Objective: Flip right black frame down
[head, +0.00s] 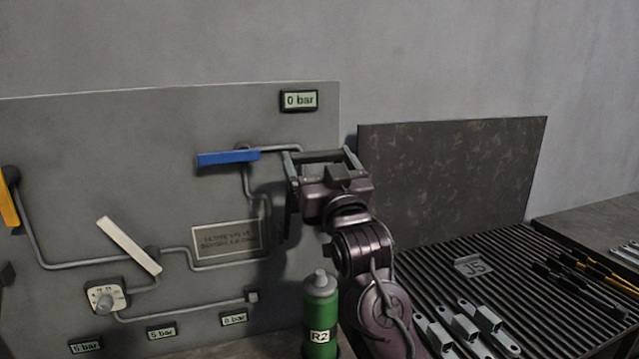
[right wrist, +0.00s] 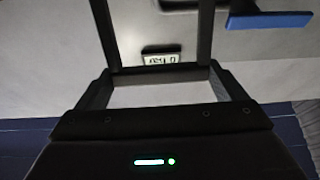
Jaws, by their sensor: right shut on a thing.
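My right gripper (head: 320,165) is in front of the right part of the grey panel, near the blue lever. It is shut on a black frame, with its fingers at the two ends of a dark crossbar. In the right wrist view the black frame (right wrist: 160,74) shows as this crossbar with two straight side bars running up out of the picture. In the head view the gripper and arm hide much of it, so I cannot tell its tilt exactly. My left gripper is not in view.
The grey panel (head: 100,130) carries pipes, a blue lever (head: 228,158), a white lever (head: 128,245), a yellow lever (head: 8,200) and a dial (head: 104,299). A green bottle (head: 320,310) stands beside my right arm. Galvanized brackets (head: 465,328) lie on a ribbed mat (head: 440,270).

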